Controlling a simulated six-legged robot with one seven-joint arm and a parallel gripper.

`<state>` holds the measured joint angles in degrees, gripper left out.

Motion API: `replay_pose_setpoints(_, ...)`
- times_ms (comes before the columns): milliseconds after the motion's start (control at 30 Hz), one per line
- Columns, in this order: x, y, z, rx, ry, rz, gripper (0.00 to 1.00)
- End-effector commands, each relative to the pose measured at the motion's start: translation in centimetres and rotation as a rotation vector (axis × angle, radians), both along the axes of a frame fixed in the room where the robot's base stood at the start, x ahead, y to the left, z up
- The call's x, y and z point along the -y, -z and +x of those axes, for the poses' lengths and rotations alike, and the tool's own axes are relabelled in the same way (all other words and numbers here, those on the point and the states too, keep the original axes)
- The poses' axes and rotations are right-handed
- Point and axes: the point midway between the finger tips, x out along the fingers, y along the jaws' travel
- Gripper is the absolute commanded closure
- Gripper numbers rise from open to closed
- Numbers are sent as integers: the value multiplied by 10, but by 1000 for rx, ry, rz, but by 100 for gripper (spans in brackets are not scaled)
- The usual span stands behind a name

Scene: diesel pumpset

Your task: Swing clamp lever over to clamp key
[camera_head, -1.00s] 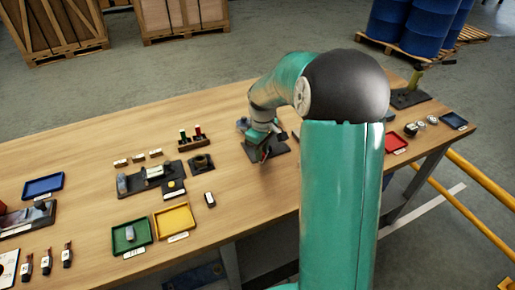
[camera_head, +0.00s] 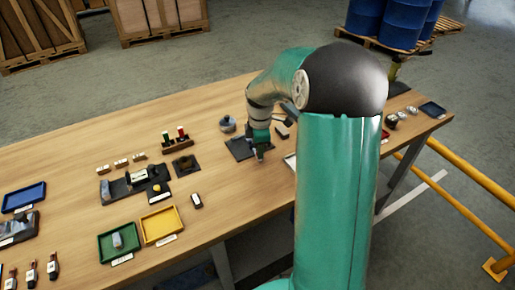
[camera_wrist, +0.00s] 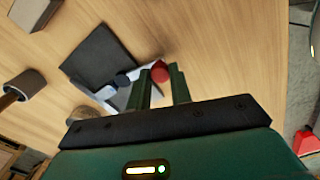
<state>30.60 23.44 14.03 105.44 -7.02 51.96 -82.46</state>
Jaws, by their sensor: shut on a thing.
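The clamp's dark base plate (camera_head: 238,149) lies on the bench, and in the wrist view the plate (camera_wrist: 98,52) is above and left of my fingers. My gripper (camera_head: 259,155) is low at the right side of the plate in the head view. In the wrist view my gripper (camera_wrist: 162,80) has its two green fingers close around a red knob (camera_wrist: 159,71), which looks like the end of the clamp lever. Pale and blue-grey clamp parts (camera_wrist: 122,80) show left of the fingers. The lever's shaft and the key cannot be made out clearly.
A grey round part (camera_head: 228,124) stands behind the plate. A rack with red and green pieces (camera_head: 177,146) and a dark block (camera_head: 186,165) are to the left. Yellow (camera_head: 161,225) and green (camera_head: 119,241) trays are at front left. Bare bench lies in front of the plate.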

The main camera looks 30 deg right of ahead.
Motion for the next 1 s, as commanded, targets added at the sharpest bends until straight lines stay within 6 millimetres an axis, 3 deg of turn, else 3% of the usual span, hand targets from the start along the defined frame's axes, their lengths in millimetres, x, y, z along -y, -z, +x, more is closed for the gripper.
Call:
replay_pose_setpoints(467,1,-1,0,1,-15,-1,100)
replay_pose_setpoints(500,1,-1,0,1,-15,-1,73)
replay_pose_setpoints(600,1,-1,0,1,-15,-1,57)
replay_pose_setpoints(1000,1,-9,0,2,-14,-2,57)
